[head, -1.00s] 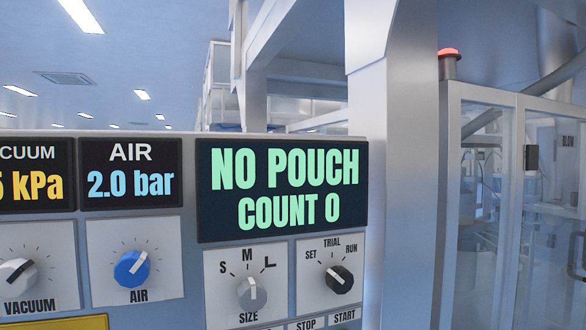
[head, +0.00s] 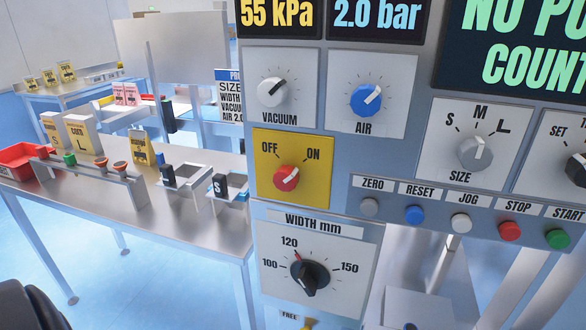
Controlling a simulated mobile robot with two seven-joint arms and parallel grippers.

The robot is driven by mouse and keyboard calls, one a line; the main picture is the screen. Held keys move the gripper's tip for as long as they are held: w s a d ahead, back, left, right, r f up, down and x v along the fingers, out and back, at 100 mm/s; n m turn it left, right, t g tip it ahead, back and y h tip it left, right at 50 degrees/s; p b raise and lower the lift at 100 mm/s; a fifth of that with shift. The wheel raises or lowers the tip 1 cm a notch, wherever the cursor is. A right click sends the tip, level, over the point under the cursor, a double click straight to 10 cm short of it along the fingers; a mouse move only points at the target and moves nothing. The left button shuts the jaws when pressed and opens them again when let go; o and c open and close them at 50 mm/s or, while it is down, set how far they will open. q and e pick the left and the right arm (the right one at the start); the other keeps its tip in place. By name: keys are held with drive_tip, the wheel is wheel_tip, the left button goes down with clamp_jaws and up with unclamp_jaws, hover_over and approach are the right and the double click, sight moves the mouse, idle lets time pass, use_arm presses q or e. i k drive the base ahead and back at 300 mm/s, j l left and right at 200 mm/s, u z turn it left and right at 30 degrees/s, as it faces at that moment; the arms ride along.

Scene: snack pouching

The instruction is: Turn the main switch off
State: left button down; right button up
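The main switch (head: 287,178) is a red rotary knob on a yellow plate (head: 262,198) marked OFF at left and ON at right. Its white pointer mark leans up and to the right, toward ON. The plate sits on the grey control panel, below the vacuum dial (head: 271,92) and above the width dial (head: 309,278). Neither gripper shows in the head view. A dark rounded shape at the bottom left corner may be part of me.
The blue air dial (head: 366,99) and size knob (head: 475,153) are right of the switch. A row of buttons includes a blue reset button (head: 414,214) and red stop button (head: 509,231). At left, a steel table (head: 190,228) carries a red bin (head: 22,160) and pouches.

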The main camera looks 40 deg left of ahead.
sight(286, 178)
drive_tip(key=j+u, duration=0.15)
drive_tip(key=u, duration=0.95)
drive_tip(key=k+j, duration=0.05)
